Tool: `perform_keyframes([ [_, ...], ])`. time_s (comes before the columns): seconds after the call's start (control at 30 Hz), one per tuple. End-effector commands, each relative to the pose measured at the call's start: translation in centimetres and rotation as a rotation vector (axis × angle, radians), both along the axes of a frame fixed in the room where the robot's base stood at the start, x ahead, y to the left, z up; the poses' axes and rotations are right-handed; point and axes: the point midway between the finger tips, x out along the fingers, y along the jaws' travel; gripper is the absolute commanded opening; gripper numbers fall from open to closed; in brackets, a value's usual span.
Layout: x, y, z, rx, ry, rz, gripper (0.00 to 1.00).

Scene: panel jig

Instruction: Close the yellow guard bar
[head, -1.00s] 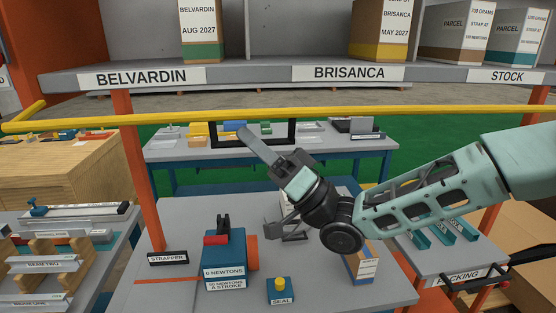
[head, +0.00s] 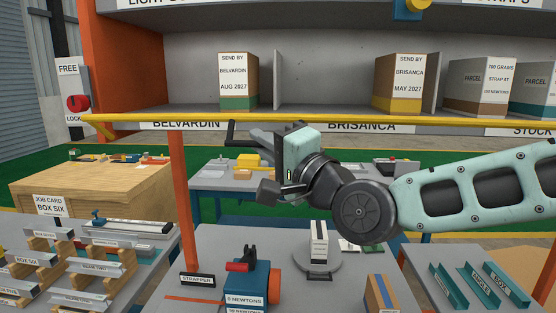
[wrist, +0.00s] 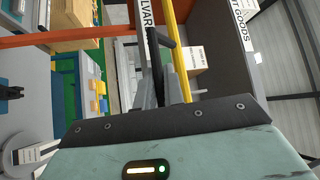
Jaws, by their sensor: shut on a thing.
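The yellow guard bar (head: 360,120) runs level across the front of the shelf, at the height of its label strip. Its left end (head: 92,122) shows by the orange post. A black handle (head: 232,132) hangs from the bar. My gripper (head: 256,137) is at this handle, and its fingers are shut on it, just below the bar. In the wrist view the black handle (wrist: 157,58) passes between the grey fingers (wrist: 163,88), with the yellow bar (wrist: 178,45) right beside them. My wrist hides the right part of the handle in the head view.
A red knob on a FREE/LOCK plate (head: 76,102) is at the far left. Boxes (head: 238,82) stand on the shelf behind the bar. Below are the bench with the blue strapper (head: 247,283), a round stand (head: 317,260) and a wooden table (head: 90,188).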

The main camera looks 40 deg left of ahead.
Motion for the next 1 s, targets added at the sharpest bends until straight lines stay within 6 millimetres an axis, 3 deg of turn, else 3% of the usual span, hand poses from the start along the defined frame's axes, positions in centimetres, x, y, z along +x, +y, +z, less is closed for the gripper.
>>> perform_keyframes([
  [0.17, 0.5, 0.9, 2.1, 0.012, -0.007, -0.005, 0.0],
  [0.43, 1.4, 1.6, 4.6, -0.119, 0.208, -0.004, 0.0],
  [1.0, 3.5, 2.8, 6.5, -0.132, 0.227, -0.004, 0.0],
])
